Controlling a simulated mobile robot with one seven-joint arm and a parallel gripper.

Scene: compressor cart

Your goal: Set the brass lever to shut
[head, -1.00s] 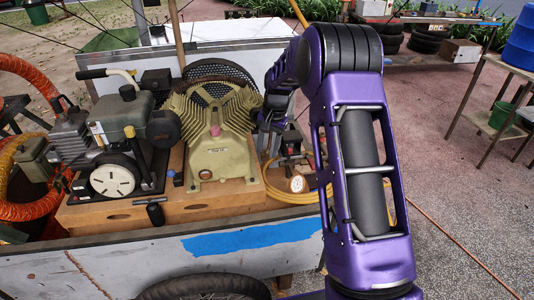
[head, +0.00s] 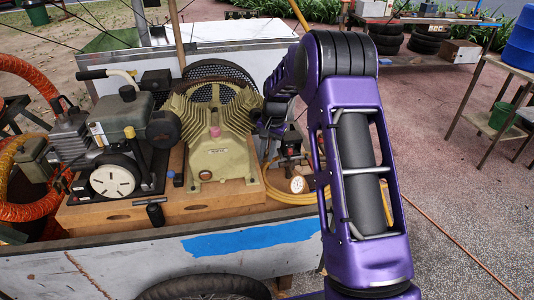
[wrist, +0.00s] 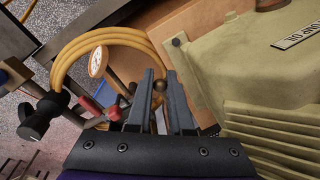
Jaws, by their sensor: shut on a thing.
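My gripper (wrist: 160,77) is beside the olive compressor block (wrist: 245,75) in the wrist view. Its two dark fingers are close together with a small brass-coloured knob (wrist: 160,86) between them, apparently the end of the brass lever. The rest of the lever is mostly hidden by the fingers, so its angle cannot be told. In the head view the compressor block (head: 214,152) stands in the middle of the cart, and my arm reaches down behind its right side. The fingertips and the lever cannot be made out there.
A white-faced gauge (wrist: 97,62) and a coiled yellow hose (wrist: 125,36) lie near the fingers. A red knob (wrist: 113,112) and black fitting (wrist: 42,118) are left of them. A second machine (head: 115,130) stands left on the cart.

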